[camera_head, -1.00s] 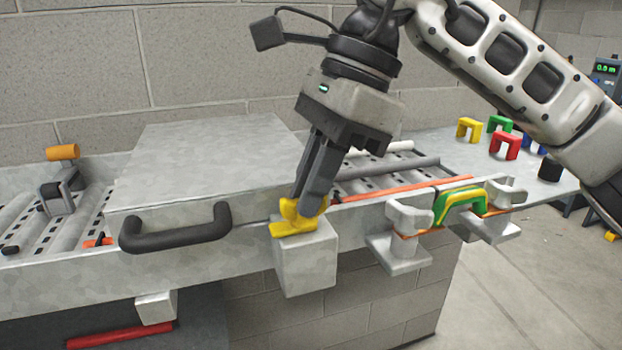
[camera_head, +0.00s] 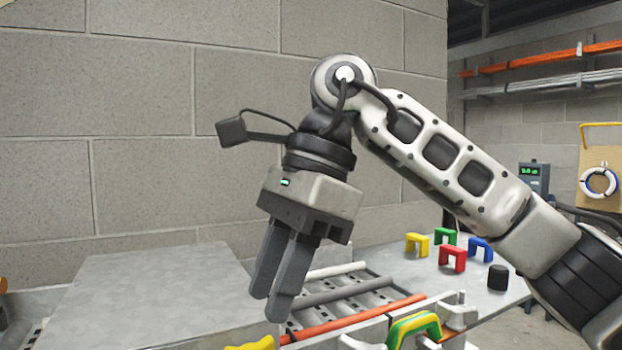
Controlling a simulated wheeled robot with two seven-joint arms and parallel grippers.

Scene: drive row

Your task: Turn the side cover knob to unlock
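The yellow side cover knob (camera_head: 254,343) shows only in part at the bottom edge of the head view. Its lower part and its mount are out of frame, so how far it is turned cannot be told. My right gripper (camera_head: 271,305) points down above the knob, clear of it, with nothing held. Its two dark fingers stand slightly apart. The flat grey cover (camera_head: 150,290) lies to the left of the gripper. My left gripper is not in view.
Rollers and an orange bar (camera_head: 352,318) lie right of the gripper. A green and yellow handle (camera_head: 414,328) is at the bottom. A block wall (camera_head: 150,130) rises behind.

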